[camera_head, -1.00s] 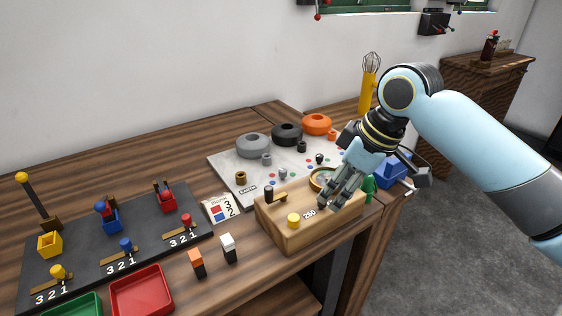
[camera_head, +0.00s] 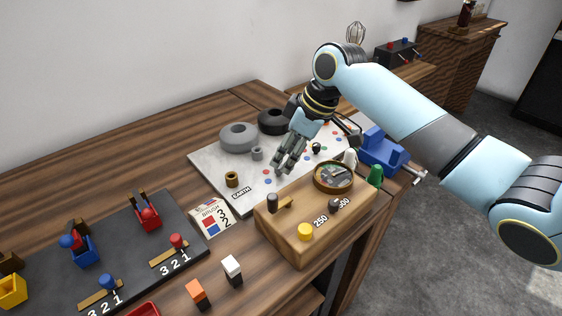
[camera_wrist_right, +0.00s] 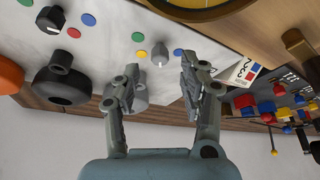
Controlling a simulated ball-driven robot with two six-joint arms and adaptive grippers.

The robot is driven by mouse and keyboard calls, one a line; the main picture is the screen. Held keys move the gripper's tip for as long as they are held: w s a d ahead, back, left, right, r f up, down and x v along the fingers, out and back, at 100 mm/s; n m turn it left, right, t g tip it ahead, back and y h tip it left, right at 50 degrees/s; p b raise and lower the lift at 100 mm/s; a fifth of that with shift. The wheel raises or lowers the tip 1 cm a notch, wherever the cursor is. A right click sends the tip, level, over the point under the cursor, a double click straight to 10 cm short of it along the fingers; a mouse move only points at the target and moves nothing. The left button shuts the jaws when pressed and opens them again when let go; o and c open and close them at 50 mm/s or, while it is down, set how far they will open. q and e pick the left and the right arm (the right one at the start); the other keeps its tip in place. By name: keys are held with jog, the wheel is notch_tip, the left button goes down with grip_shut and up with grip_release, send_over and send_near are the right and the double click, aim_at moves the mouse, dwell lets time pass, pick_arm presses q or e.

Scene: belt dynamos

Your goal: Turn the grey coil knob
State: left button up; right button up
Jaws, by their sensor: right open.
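In the right wrist view the grey coil knob (camera_wrist_right: 159,55), with a pale pointer mark, stands on the light board (camera_wrist_right: 110,40) with coloured dots around it. My right gripper (camera_wrist_right: 160,68) is open, its two fingers apart on either side of the knob in that picture. Contact cannot be told. In the head view the right gripper (camera_head: 287,163) points down over the board, and its fingers seem to hide the grey knob. The grey coil (camera_head: 238,137), a thick ring, lies behind it to the left, with a small grey post (camera_head: 257,153) beside it. My left gripper is out of view.
A black coil (camera_head: 273,121) and a black knob (camera_head: 316,147) are close to the right gripper. A wooden box (camera_head: 290,232) with a round gauge (camera_head: 334,177) stands in front. A blue vise-like block (camera_head: 382,148) is at the right. A brass post (camera_head: 231,179) stands left.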

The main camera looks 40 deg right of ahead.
aim_at(280, 166)
jog(key=shift+x, duration=1.8)
jog(key=shift+c, duration=1.3)
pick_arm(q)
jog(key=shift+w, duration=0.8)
pick_arm(e)
grip_shut()
